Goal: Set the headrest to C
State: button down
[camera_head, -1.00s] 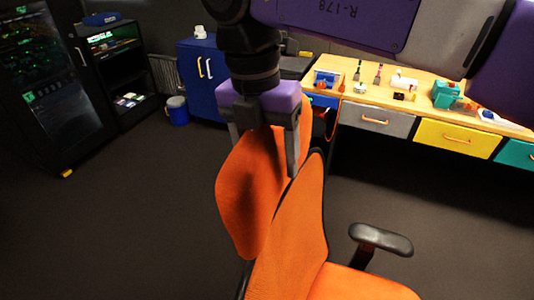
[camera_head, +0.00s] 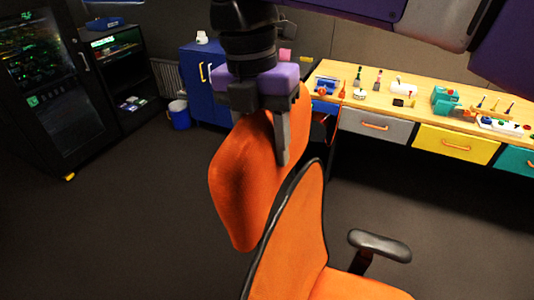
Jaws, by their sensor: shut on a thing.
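The orange headrest (camera_head: 240,185) of an office chair stands tilted at the left of the orange chair back (camera_head: 295,235), overlapping its upper part in view. My gripper (camera_head: 262,138) reaches down from above and is shut on the headrest's upper part. One grey finger lies on its right face; the other finger is mostly hidden behind the headrest. The headrest's mount and any letter marks are not visible.
A black armrest (camera_head: 380,244) and the orange seat (camera_head: 350,287) are at the lower right. A wooden workbench (camera_head: 420,108) with drawers and small tools runs along the back right. A blue cabinet (camera_head: 205,85) and a blue bin (camera_head: 180,114) stand behind. Floor at left is clear.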

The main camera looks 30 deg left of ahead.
aim_at(260, 115)
jog(key=shift+a+r, duration=0.1)
jog(key=shift+r, duration=0.3)
jog(key=c, duration=0.7)
grip_release()
jog(key=shift+f, duration=0.1)
jog(key=r, duration=0.2)
jog(key=r+b, duration=0.1)
jog(key=r, duration=0.2)
jog(key=a+r, duration=0.1)
jog(key=r, duration=0.1)
jog(key=shift+r, duration=0.4)
